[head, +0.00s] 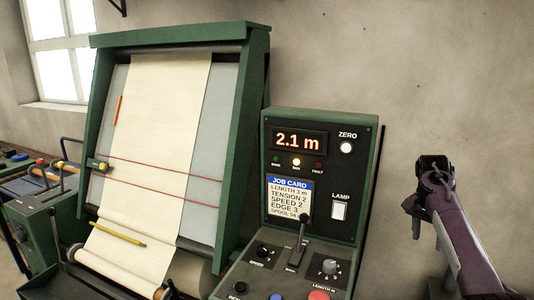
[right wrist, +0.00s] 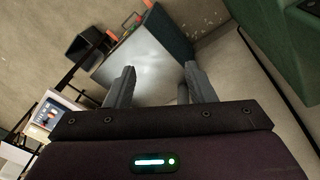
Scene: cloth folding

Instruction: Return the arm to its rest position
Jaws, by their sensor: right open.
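My right arm (head: 465,240), purple and dark, comes up from the bottom right in the head view. Its dark end with the right gripper (head: 428,192) is in the air to the right of the green control box, apart from it. The fingers are hard to make out there. In the right wrist view the right gripper (right wrist: 160,84) has its two grey fingers spread with nothing between them. My left gripper cannot be made out in the head view.
A green control box (head: 357,158) displays 2.1 m and carries a job card (head: 289,198). Left of it stands a green frame (head: 180,38) with cream cloth (head: 160,120). A yellow pencil-like stick (head: 118,234) lies across the cloth. Bare wall (head: 450,80) is behind my right arm.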

